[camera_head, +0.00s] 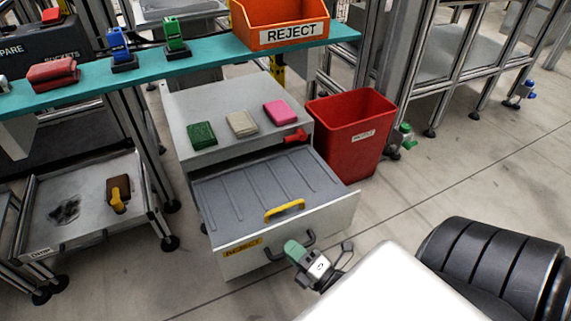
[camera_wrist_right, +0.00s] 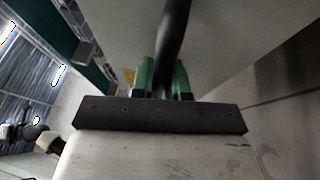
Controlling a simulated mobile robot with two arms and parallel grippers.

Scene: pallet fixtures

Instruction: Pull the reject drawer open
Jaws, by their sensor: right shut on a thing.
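The reject drawer (camera_head: 335,213) slides out of the light-grey cabinet (camera_head: 190,107) and stands well open. Its front carries a yellow REJECT label (camera_head: 243,247) and a black bar handle (camera_head: 275,256). Inside lies a grey ribbed panel (camera_head: 240,195) with a yellow handle (camera_head: 284,210). My right gripper (camera_head: 295,252) is at the right part of the black handle. In the right wrist view its green fingers (camera_wrist_right: 163,78) are shut around the dark handle bar (camera_wrist_right: 173,40). My left gripper is not in view.
Green, beige and pink blocks (camera_head: 241,124) lie on the cabinet top. A red bin (camera_head: 350,130) stands close to the right. A low cart (camera_head: 80,210) stands to the left. A teal shelf (camera_head: 200,60) runs above, bearing an orange REJECT bin (camera_head: 262,15). The floor before the drawer is clear.

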